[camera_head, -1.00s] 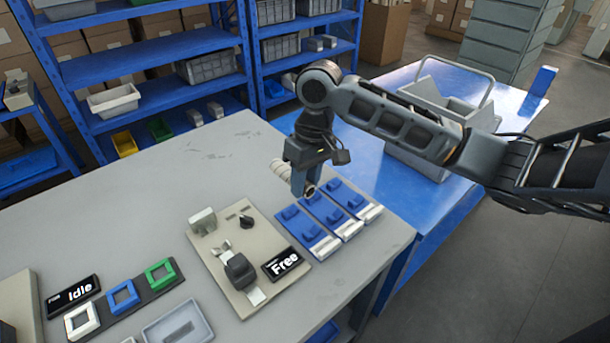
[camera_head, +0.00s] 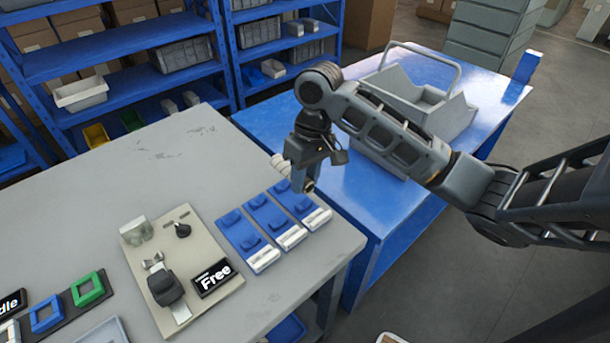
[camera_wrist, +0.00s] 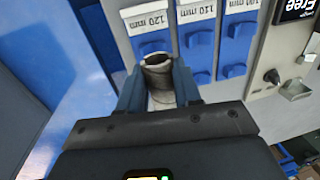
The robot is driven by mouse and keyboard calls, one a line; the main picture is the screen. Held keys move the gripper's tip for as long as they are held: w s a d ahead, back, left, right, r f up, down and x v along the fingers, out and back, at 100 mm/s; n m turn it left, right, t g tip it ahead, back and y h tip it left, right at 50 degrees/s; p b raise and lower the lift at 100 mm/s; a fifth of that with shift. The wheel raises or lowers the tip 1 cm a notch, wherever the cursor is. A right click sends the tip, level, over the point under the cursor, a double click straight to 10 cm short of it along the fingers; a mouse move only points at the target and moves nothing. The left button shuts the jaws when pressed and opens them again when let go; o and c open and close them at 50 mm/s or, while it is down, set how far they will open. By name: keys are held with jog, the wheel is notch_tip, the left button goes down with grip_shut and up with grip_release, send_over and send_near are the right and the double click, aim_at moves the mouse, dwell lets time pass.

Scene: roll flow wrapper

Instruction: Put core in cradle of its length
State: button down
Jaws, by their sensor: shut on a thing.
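My gripper (camera_head: 308,187) is shut on a pale, hollow, tube-shaped core (camera_head: 281,166), which also shows between the blue fingers in the wrist view (camera_wrist: 158,78). Three blue cradles with white labelled ends lie side by side on the grey table. In the wrist view the labels read 120 mm on the left cradle (camera_wrist: 152,42), 110 mm on the middle cradle (camera_wrist: 199,47) and 100 mm on the right cradle (camera_wrist: 238,45). In the head view the core is above the far end of the rightmost cradle (camera_head: 305,205), apparently clear of it. The gripper hides part of the core.
A beige panel (camera_head: 145,255) with a black clamp and a "Free" display (camera_head: 212,279) stands left of the cradles. Green and blue square frames (camera_head: 88,289) lie further left. A blue table (camera_head: 375,215) with a grey bin (camera_head: 400,100) adjoins on the right. The grey table's back is clear.

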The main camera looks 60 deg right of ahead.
aim_at(305, 207)
jog(key=shift+f+b, duration=1.75)
jog(key=shift+f, duration=1.05)
jog(key=shift+a, duration=0.1)
jog(key=c, duration=0.9)
grip_release()
jog(key=shift+s+f, duration=0.1)
jog(key=shift+o, duration=0.8)
jog(key=shift+r, duration=0.2)
jog(key=shift+o, duration=0.2)
jog(key=r, duration=0.5)
jog(key=d+r+p, duration=0.1)
jog(key=r, duration=0.2)
jog(key=shift+s+d, duration=0.1)
